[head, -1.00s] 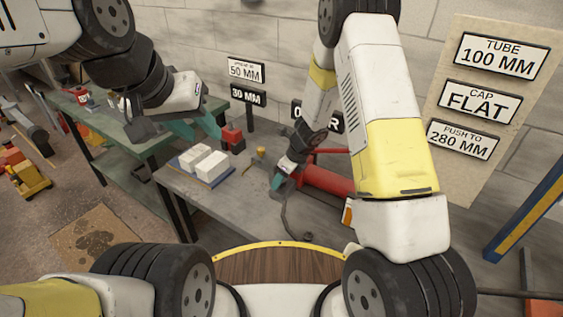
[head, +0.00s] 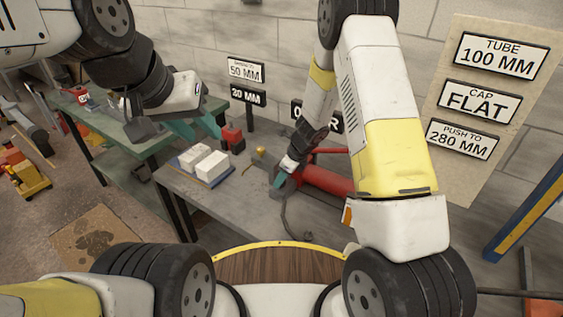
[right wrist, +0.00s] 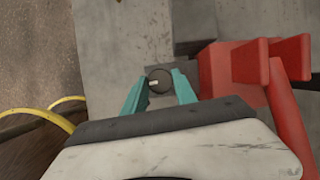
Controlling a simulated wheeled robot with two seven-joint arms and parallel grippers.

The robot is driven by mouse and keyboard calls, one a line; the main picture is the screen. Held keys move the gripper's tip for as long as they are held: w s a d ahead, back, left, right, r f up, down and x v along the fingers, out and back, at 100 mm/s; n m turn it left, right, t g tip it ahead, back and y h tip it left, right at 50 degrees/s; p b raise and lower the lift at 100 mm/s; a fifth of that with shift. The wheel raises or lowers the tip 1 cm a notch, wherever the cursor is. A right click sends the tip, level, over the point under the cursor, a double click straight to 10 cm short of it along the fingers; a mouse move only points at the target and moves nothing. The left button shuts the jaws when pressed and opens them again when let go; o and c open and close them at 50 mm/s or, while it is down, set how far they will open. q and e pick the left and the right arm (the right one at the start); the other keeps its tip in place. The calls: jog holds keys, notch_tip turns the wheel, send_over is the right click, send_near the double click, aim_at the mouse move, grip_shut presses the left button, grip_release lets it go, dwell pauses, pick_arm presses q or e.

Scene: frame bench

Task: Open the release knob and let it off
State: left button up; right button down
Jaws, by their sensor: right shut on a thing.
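The release knob (right wrist: 158,80) is a small dark round knob with a pale mark across its face. In the right wrist view it sits between the two teal fingertips of my right gripper (right wrist: 160,88), which is shut on it. In the head view my right gripper (head: 277,180) is at the left end of a red cylinder-like body (head: 325,181), and the knob is hidden there. My left gripper (head: 196,129) hangs over the benches at the left, its teal fingers apart, with nothing visible between them.
A blue tray (head: 213,183) with white blocks lies on the grey bench (head: 220,203). A red block (head: 232,138) and a small yellow piece (head: 260,151) stand nearby. Red parts (right wrist: 240,68) are close beside my right gripper. A dark hose hangs at the bench's front.

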jog(key=n, duration=0.2)
jog(key=n+g, duration=0.1)
jog(key=n, duration=0.1)
jog(key=shift+w+d+g+y, duration=0.1)
jog(key=shift+w+g+y, duration=0.05)
jog(key=shift+g+y, duration=0.15)
jog(key=n+g, duration=0.1)
jog(key=n, duration=0.3)
jog(key=shift+w+g, duration=0.1)
jog(key=shift+g, duration=0.2)
jog(key=n+g, duration=0.1)
jog(key=n, duration=0.2)
jog(key=shift+h, duration=0.4)
jog(key=shift+w+n+g+h, duration=0.1)
jog(key=shift+n+g+h, duration=0.4)
jog(key=shift+n, duration=1.6)
jog(key=c, duration=1)
grip_release()
